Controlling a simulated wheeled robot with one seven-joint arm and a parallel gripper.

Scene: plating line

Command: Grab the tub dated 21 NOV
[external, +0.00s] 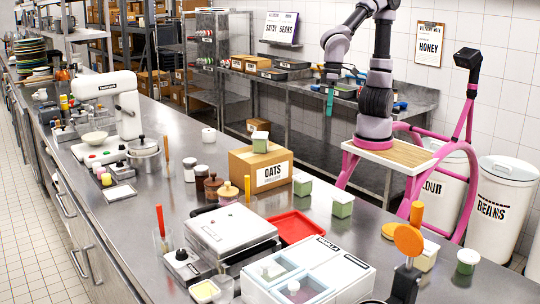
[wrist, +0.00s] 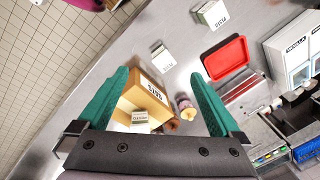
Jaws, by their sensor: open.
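Several green tubs with pale lids stand about. One tub (external: 260,142) sits on the OATS box, one (external: 302,184) stands beside the box, and one (external: 342,204) is further right. Another (external: 425,254) is near the right front. The wrist view shows a tub on the box (wrist: 139,118), one on the counter (wrist: 162,57) and one further up (wrist: 212,14). Their labels are too small to read, so I cannot tell which is dated 21 NOV. My gripper (wrist: 159,76) is open and empty, above the counter, with the OATS box below and between its teal fingers.
The OATS box (external: 268,176) stands on the steel counter. A red tray (external: 296,227), a white scale-like unit (external: 230,232) and a white lidded container (external: 310,270) are nearby. A round-lidded green jar (external: 467,262) stands at the right.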

